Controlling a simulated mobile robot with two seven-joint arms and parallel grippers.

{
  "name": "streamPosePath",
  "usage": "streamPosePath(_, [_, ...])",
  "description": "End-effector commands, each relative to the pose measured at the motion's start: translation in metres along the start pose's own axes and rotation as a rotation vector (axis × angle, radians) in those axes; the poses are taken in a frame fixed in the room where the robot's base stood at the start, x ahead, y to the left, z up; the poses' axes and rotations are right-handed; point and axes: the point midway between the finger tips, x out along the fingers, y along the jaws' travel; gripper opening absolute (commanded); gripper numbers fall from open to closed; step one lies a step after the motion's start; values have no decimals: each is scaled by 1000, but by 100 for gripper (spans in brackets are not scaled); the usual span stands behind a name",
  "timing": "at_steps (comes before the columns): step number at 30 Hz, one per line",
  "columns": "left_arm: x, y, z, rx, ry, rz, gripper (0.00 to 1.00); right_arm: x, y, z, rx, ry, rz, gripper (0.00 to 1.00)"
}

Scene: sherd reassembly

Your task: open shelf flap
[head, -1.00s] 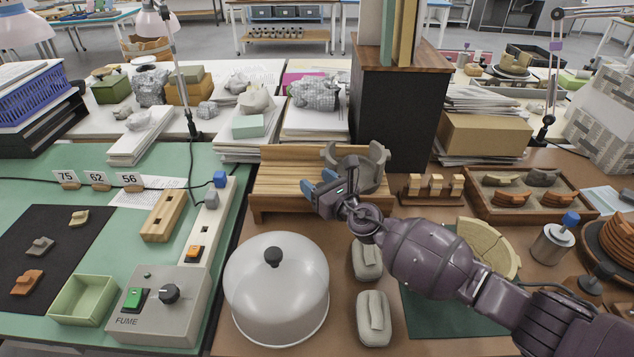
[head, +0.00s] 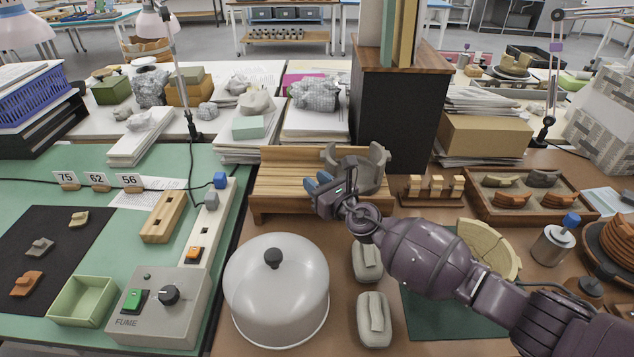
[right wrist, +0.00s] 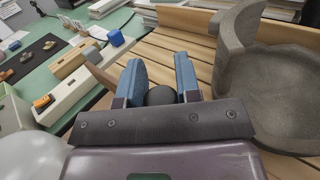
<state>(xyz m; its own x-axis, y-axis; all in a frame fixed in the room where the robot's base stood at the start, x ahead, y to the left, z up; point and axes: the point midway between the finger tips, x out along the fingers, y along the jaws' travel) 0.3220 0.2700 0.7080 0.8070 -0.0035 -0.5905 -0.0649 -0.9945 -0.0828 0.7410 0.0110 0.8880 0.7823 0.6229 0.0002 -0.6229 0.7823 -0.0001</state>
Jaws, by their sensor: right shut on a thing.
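The wooden slatted shelf (head: 280,186) stands at the middle of the brown table, with a raised back board. My right gripper (head: 318,186) is over its front part. In the right wrist view my blue fingertips (right wrist: 159,78) are shut on a dark round knob (right wrist: 160,96), with light slats (right wrist: 188,48) beyond it. The gripper hides most of the knob, and I cannot make out the flap's edges. A grey curved vessel part (head: 376,165) sits on the shelf right beside the gripper; it also shows in the right wrist view (right wrist: 285,95). My left gripper is not in view.
A domed white cover (head: 277,290) stands in front of the shelf. Two grey padded blocks (head: 374,318) lie to its right. A small wooden rack (head: 432,188) and a dark cabinet (head: 397,115) are close by on the right and behind. A fume switch box (head: 158,305) is at left.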

Motion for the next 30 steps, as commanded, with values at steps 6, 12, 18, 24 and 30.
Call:
streamPosePath(6, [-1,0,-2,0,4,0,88,-2,2,0,1,2,1,0])
streamPosePath(12, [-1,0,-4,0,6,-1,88,-4,4,0,2,2,3,0])
streamPosePath(18, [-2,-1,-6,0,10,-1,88,-7,7,0,5,2,4,0])
streamPosePath(24, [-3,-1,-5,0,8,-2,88,-11,11,-1,5,4,6,0])
streamPosePath(30, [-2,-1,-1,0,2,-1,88,-15,14,-2,6,4,6,0])
